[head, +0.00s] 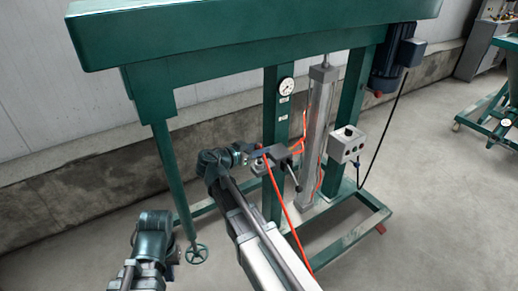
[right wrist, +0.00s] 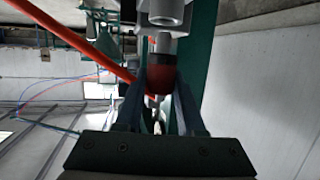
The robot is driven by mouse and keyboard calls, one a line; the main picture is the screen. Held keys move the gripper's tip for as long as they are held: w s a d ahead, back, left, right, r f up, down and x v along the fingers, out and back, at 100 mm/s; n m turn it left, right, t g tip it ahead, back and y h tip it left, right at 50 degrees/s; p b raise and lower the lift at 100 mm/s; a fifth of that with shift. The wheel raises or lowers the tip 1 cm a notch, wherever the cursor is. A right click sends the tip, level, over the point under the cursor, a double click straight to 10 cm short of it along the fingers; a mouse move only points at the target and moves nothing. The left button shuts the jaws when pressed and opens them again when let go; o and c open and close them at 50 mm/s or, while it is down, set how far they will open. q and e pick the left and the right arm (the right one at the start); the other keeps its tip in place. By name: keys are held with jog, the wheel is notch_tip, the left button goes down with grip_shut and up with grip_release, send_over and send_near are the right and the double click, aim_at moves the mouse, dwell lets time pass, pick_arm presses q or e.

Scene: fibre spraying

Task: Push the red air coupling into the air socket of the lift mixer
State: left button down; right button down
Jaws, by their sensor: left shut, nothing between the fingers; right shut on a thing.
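The lift mixer is a green steel frame (head: 273,105) with a grey cylinder. Its small grey valve block with the air socket (head: 281,153) sits at mid height on the post. My right gripper (head: 262,153) is at this block, shut on the red air coupling, which shows between the fingers in the right wrist view (right wrist: 162,78). There the coupling's dark front end lines up with the metal socket fitting (right wrist: 163,45) and appears to meet it; how deep it sits I cannot tell. My left gripper (head: 168,256) is low at the left, shut and empty, its fingertips hard to make out.
A red hose (head: 289,222) hangs from the coupling towards the floor, beside my right arm. Open floor lies at the right.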

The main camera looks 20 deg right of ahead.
jog(key=shift+f+b, duration=1.5)
jog(key=shift+f, duration=0.05)
jog(key=shift+c, duration=2.2)
grip_release()
jog(key=shift+r, duration=0.1)
jog(key=p+v, duration=0.4)
jog(key=v, duration=1)
jog(key=shift+d, duration=0.1)
